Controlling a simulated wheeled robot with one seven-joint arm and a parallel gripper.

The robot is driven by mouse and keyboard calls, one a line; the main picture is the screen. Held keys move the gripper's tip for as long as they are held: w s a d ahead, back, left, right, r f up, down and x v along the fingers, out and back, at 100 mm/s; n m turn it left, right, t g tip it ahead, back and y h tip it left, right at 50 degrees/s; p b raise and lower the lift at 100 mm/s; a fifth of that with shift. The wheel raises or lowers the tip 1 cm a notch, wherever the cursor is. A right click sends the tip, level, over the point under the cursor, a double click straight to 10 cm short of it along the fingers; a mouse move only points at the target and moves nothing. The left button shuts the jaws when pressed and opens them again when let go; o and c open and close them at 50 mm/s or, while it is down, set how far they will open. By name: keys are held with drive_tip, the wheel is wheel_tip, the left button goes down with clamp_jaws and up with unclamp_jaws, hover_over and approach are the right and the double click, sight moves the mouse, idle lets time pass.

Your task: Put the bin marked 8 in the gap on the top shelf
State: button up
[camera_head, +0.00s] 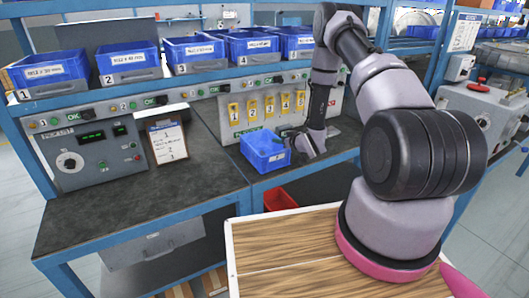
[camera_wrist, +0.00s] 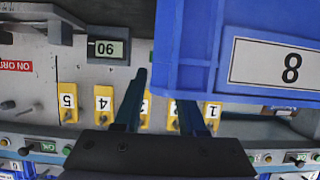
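A small blue bin (camera_head: 264,151) sits on the dark bench top, right of the middle. In the wrist view, the blue bin (camera_wrist: 225,50) fills the upper right, with a white label reading 8. My gripper (camera_head: 306,152) is low over the bench, at the bin's right side. In the wrist view its fingers (camera_wrist: 160,95) are apart; one is clear beside the bin's edge and the other is partly hidden by the bin. Firm contact cannot be made out. The top shelf (camera_head: 150,88) holds a row of blue bins; my arm hides its right part, and no bin-wide gap shows clearly.
Yellow numbered tags (camera_head: 252,110) hang on a panel behind the bin. A control box (camera_head: 90,155) and a clipboard (camera_head: 168,143) stand at left. A wooden-topped surface (camera_head: 285,245) is in front. The bench's left middle is clear.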

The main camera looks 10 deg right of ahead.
drive_tip(key=shift+w, duration=0.15)
clamp_jaws()
idle(1.4)
